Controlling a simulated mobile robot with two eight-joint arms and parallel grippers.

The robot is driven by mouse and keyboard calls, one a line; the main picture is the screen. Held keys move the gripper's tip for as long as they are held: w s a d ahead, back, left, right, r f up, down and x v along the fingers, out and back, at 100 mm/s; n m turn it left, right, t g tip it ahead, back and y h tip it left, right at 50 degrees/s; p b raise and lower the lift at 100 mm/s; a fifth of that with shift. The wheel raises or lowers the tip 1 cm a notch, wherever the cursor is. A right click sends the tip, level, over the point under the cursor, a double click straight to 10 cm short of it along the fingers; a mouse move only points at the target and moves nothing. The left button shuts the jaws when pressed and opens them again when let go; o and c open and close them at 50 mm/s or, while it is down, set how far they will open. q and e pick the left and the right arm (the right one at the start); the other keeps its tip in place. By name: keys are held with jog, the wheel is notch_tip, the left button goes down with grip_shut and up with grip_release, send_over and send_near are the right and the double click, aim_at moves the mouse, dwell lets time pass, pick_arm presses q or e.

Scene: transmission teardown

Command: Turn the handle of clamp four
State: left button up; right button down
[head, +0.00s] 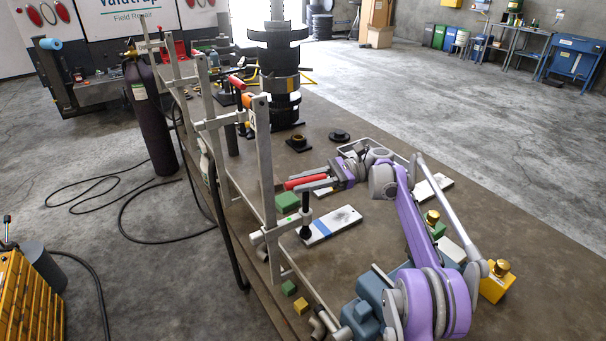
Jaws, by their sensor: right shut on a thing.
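The nearest bar clamp (267,180) stands upright at the table's left edge. A red handle (305,182) lies roughly level just above that screw. My right gripper (318,184) comes in from the right and is shut on the red handle, its fingers along it. The exact contact is too small to make out. My left gripper is out of view.
More bar clamps (207,120) line the left edge behind, one with a red handle (237,82). A tall dark gear stack (279,60) stands at the back. Green blocks (287,202) lie close by.

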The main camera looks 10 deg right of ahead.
dwell(0.3)
jog(key=c, duration=0.7)
grip_release()
notch_tip(320, 180, up, 8)
jog(key=shift+r+p, duration=0.1)
jog(key=shift+p, duration=0.45)
jog(key=shift+r, duration=0.9)
